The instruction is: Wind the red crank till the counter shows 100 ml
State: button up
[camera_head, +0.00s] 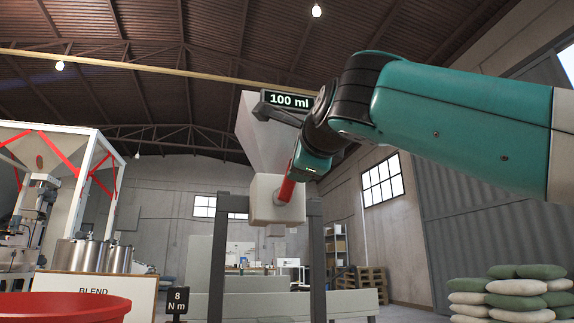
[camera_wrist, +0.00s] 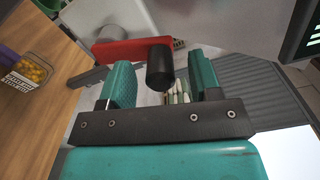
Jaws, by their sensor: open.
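The counter (camera_head: 288,100) reads 100 ml in the head view; its edge also shows in the wrist view (camera_wrist: 306,32). The red crank (camera_head: 286,186) sits on the front of a white housing (camera_head: 262,208) below a pale hopper (camera_head: 258,140). In the wrist view the red crank arm (camera_wrist: 125,50) carries a black knob (camera_wrist: 160,66). My gripper (camera_wrist: 163,80) is open, with its teal fingers on either side of the knob and visible gaps between. In the head view my wrist partly hides the crank, and the knob cannot be made out.
Two grey posts (camera_head: 317,260) hold up the housing. A red tub (camera_head: 62,306) and a BLEND board (camera_head: 140,295) stand at lower left. A small 8 Nm sign (camera_head: 178,301) stands beside the left post. Stacked sacks (camera_head: 515,290) lie at right.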

jog(key=n, duration=0.4)
jog(key=n+p, duration=0.1)
jog(key=n, duration=0.1)
jog(key=n+p, duration=0.1)
jog(key=shift+r, duration=0.25)
jog(key=n+p, duration=0.1)
jog(key=n, duration=0.3)
jog(key=n+p, duration=0.1)
jog(key=n, duration=0.3)
jog(key=shift+f+p, duration=0.1)
jog(key=shift+p, duration=0.25)
jog(key=shift+a+f, duration=0.1)
